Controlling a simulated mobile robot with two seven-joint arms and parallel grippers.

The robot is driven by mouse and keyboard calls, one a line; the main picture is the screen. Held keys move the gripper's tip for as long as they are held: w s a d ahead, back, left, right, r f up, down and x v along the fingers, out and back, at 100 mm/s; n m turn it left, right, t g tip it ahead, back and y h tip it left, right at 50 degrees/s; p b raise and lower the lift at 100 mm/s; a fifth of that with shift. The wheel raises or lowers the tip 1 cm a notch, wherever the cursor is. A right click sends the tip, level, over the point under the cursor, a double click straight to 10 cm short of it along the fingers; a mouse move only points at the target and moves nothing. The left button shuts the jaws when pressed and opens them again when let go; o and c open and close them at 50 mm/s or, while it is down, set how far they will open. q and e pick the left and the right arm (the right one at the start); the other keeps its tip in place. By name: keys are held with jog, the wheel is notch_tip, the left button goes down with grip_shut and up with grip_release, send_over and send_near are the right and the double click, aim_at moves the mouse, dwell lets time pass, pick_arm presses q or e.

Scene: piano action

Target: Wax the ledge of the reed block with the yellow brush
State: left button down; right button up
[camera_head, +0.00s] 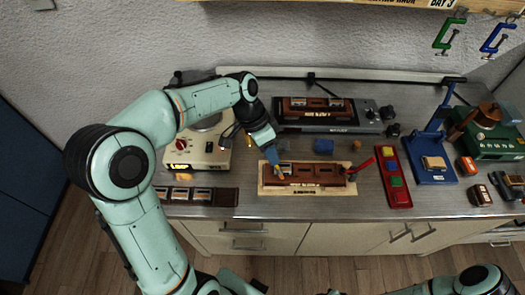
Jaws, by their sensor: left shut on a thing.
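The reed block (323,179), long and reddish brown, lies on a cream base (325,190) at the front middle of the bench. My left gripper (275,158) reaches down from the upper left to its left end. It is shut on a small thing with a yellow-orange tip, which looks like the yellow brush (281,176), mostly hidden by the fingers. The tip is at the left part of the block; I cannot tell whether it touches the ledge. My right gripper is out of the picture; only part of my right arm shows at the bottom right.
A red tray (404,200) with coloured pads is right of the block, and a red handle (362,165) leans at its right end. A cream machine (198,155) is left; a blue press (432,176) is right.

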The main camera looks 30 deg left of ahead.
pick_arm(q)
jog(key=shift+w+d, duration=0.2)
jog(key=shift+d, duration=0.1)
jog(key=shift+w+d+f, duration=0.1)
jog(key=shift+w+d, duration=0.35)
jog(key=shift+d, duration=0.25)
jog(key=shift+w+d, duration=0.4)
jog(key=shift+d, duration=0.25)
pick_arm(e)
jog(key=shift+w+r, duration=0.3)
pick_arm(q)
jog(key=shift+w+d+p, duration=0.25)
jog(key=shift+w+d, duration=0.2)
jog(key=shift+d, duration=0.25)
jog(key=shift+w+d+p, duration=0.25)
jog(key=shift+w+d, duration=0.15)
jog(key=shift+d, duration=0.25)
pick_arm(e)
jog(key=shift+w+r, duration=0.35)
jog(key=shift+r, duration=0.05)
pick_arm(q)
jog(key=shift+d, duration=0.1)
